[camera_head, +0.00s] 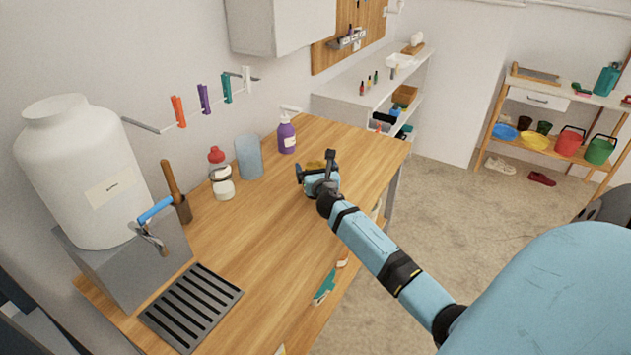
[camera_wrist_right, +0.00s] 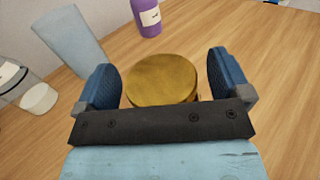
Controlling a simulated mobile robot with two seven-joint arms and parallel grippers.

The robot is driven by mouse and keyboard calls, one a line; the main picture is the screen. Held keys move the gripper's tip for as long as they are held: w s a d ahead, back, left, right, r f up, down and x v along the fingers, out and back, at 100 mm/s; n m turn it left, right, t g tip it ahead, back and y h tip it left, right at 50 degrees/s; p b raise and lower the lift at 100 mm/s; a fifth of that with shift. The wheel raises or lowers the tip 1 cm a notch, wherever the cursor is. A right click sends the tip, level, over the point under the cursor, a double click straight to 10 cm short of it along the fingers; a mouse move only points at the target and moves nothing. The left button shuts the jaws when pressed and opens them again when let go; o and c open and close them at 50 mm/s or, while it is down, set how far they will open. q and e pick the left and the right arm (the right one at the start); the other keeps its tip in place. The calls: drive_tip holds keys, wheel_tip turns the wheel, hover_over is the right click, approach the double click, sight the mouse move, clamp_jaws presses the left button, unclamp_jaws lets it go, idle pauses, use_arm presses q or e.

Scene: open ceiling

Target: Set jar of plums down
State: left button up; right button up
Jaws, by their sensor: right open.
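The jar of plums shows by its round gold lid (camera_wrist_right: 162,78) in the right wrist view, between the two blue finger pads. In the head view a bit of its yellow lid (camera_head: 315,166) shows behind my right gripper (camera_head: 318,180), over the wooden counter (camera_head: 262,245). The right gripper (camera_wrist_right: 165,88) is open around the jar, with a gap between each finger and the lid. The jar's body is mostly hidden by the gripper, but it appears to stand upright on the counter. My left gripper is not in view.
A blue cylinder (camera_head: 249,157), a purple pump bottle (camera_head: 287,135) and a red-capped bottle (camera_head: 221,174) stand along the wall side. A large white container (camera_head: 85,175) and a black drain grate (camera_head: 190,307) are at the left. The counter's middle is clear.

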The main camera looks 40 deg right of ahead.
drive_tip(key=shift+c, duration=0.4)
drive_tip(key=c, duration=1.1)
drive_tip(key=shift+r, duration=0.1)
drive_tip(key=c, duration=0.3)
drive_tip(key=shift+r, duration=0.1)
